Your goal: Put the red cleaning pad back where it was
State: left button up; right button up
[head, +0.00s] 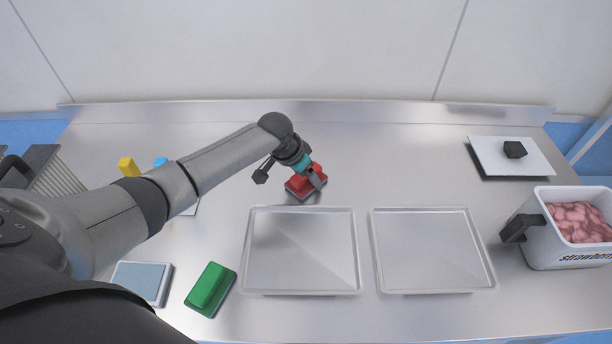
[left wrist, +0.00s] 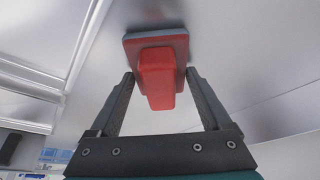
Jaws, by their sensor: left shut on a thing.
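The red cleaning pad (head: 301,187) is at the middle of the steel table, behind the left tray. It has a red handle block on a flat base with a grey layer. My left gripper (head: 312,176) is shut on its handle. In the left wrist view the pad (left wrist: 157,72) sits between the two fingers of my left gripper (left wrist: 158,88). The pad appears at or very near the table surface; I cannot tell whether it touches. My right gripper is not in view.
Two empty trays (head: 301,287) (head: 434,284) lie in front of the pad. A green pad (head: 210,288) and a grey-blue pad (head: 143,281) are at the front left. A strawberry bin (head: 568,228) and a white board (head: 528,165) with a black item are right. The table's back middle is clear.

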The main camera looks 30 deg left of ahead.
pick_arm(q)
jog(key=shift+f, duration=0.15)
jog(key=o, duration=1.1)
jog(key=shift+s+r, duration=0.1)
jog(key=shift+r, duration=0.4)
jog(key=p+v, duration=0.2)
jog(key=v, duration=0.9)
jog(key=shift+s+a+r+p, duration=0.1)
jog(key=shift+s+r+p, duration=0.05)
jog(key=shift+p, duration=0.2)
